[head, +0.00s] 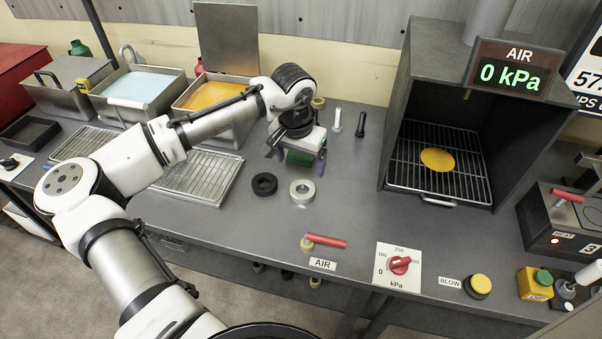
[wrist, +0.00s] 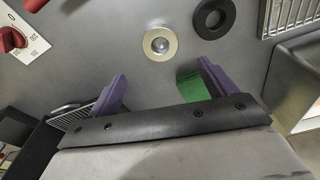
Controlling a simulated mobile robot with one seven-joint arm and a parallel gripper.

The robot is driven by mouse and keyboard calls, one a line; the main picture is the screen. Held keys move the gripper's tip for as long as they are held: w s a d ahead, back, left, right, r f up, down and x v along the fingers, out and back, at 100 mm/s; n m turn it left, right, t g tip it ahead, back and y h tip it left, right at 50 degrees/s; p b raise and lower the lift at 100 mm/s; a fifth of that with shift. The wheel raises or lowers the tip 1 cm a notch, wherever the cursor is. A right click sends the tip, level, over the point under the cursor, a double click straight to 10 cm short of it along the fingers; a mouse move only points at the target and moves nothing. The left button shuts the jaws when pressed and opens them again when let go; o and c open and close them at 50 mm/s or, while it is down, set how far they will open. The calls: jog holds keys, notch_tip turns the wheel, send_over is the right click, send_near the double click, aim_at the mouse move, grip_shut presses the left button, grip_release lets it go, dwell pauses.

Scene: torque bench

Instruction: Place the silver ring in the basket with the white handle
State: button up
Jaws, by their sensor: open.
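The silver ring (head: 302,199) lies flat on the grey bench, right of a black ring (head: 264,184). In the wrist view the silver ring (wrist: 161,57) lies beyond the gap between the fingers. My gripper (head: 301,163) is open above the bench, just behind the silver ring, with no ring between its purple fingers, which also show in the wrist view (wrist: 163,72). A white handle (head: 126,103) crosses the front of the blue-filled tank (head: 172,92) at the back left; its basket is not clearly visible.
An orange-filled tank (head: 233,140) with a black handle stands behind my arm. Wire racks (head: 205,175) lie before the tanks. Two bolts (head: 361,124) stand behind. An open chamber (head: 396,160) with a grill stands right. A green patch (wrist: 192,88) shows by one finger.

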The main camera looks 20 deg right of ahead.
jog(key=shift+r, duration=0.7)
